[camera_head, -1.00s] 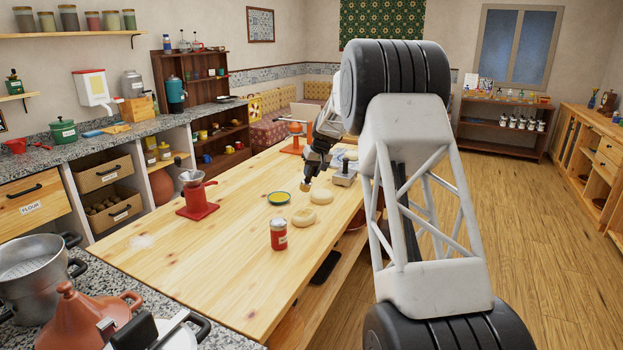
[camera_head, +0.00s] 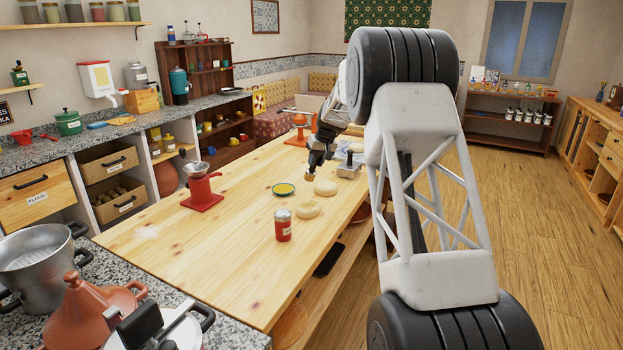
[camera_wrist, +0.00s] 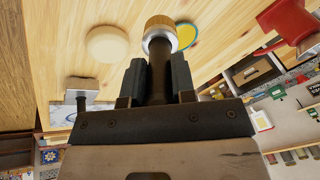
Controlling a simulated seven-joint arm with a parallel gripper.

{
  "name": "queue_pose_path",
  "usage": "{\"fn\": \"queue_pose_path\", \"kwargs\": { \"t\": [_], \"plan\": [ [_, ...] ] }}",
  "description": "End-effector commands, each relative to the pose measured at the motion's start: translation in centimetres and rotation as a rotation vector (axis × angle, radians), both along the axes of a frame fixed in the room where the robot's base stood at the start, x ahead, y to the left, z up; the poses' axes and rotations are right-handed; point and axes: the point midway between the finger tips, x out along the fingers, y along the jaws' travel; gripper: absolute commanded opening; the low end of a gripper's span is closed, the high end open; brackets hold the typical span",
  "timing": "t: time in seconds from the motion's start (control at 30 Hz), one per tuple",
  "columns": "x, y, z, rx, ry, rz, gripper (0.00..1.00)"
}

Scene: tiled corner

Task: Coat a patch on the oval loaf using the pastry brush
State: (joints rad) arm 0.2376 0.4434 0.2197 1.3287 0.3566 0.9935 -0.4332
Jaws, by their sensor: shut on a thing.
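My gripper (camera_wrist: 154,80) is shut on the dark handle of the pastry brush (camera_wrist: 160,28), which has a metal ferrule and a tan head. In the head view the gripper (camera_head: 316,160) is over the far part of the wooden table, with the brush head pointing down. A pale, rounded loaf (camera_head: 326,187) lies just right of the brush; it also shows in the wrist view (camera_wrist: 107,43), apart from the brush. A second pale loaf (camera_head: 307,208) lies nearer. I cannot tell surely which is the oval one.
A red stand with a funnel (camera_head: 202,188) is at left.

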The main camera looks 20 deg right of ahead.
Motion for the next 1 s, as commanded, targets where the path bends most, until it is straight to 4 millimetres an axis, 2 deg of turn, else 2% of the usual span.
{"fn": "queue_pose_path", "kwargs": {
  "t": [0.33,0.7,1.0],
  "plan": [
    [0.0,0.01,-0.68,0.0,0.004,0.001,0.0],
    [-0.01,0.0,0.04,0.0,0.003,0.001,0.0],
    [-0.02,0.0,-0.14,0.0,0.004,0.001,0.0]
  ]
}}
